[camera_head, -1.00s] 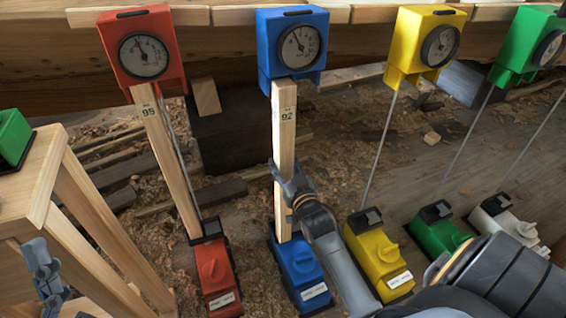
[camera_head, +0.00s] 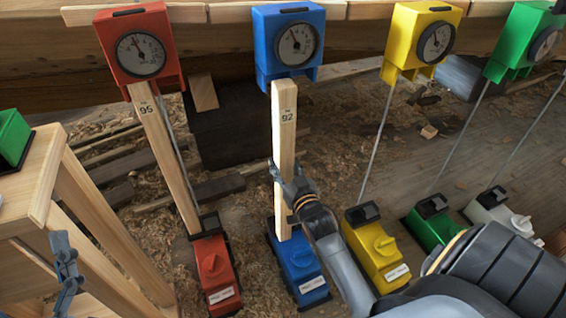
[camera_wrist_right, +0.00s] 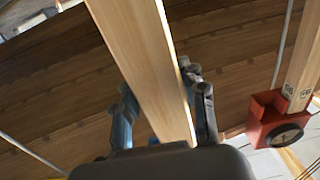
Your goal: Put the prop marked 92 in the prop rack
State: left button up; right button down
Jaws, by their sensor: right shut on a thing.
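The prop marked 92 (camera_head: 286,150) is a pale wooden post, nearly upright between a blue gauge box (camera_head: 288,45) above and a blue base (camera_head: 298,265) below. Its top overlaps the lower edge of the blue box; whether they touch I cannot tell. My right gripper (camera_head: 285,185) is shut on the prop around its lower half. In the right wrist view the prop (camera_wrist_right: 145,60) runs between the two fingers (camera_wrist_right: 165,115). My left gripper (camera_head: 66,265) hangs at the lower left, away from the prop; its finger opening is unclear. I cannot identify the prop rack.
The prop marked 95 (camera_head: 165,160) leans between a red gauge box (camera_head: 139,50) and red base (camera_head: 213,268), close on the left. Yellow (camera_head: 376,250) and green (camera_head: 436,222) bases stand right, with thin rods. A wooden trestle (camera_head: 110,215) occupies the left. Wood scraps litter the ground.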

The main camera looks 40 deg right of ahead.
pick_arm(q)
jog(key=shift+w+d+f+g+y+p, duration=0.1)
jog(key=shift+w+f+g+y+p, duration=0.1)
jog(key=shift+w+f+g, duration=0.4)
jog(key=shift+w+f+g+y+p, duration=0.1)
jog(key=shift+w+f+g+p, duration=0.1)
jog(key=shift+w+f+g, duration=0.3)
pick_arm(e)
jog(key=shift+s+a+r, duration=0.2)
jog(key=shift+s, duration=0.85)
pick_arm(q)
jog(key=shift+w+f+g+y+p, duration=0.2)
jog(key=shift+f+g, duration=0.2)
jog(key=shift+f, duration=0.45)
jog(key=shift+w+f+g+y+p, duration=0.15)
jog(key=shift+f+g, duration=0.25)
jog(key=shift+f, duration=0.4)
pick_arm(e)
jog(key=shift+s+a, duration=0.1)
jog(key=shift+s, duration=0.1)
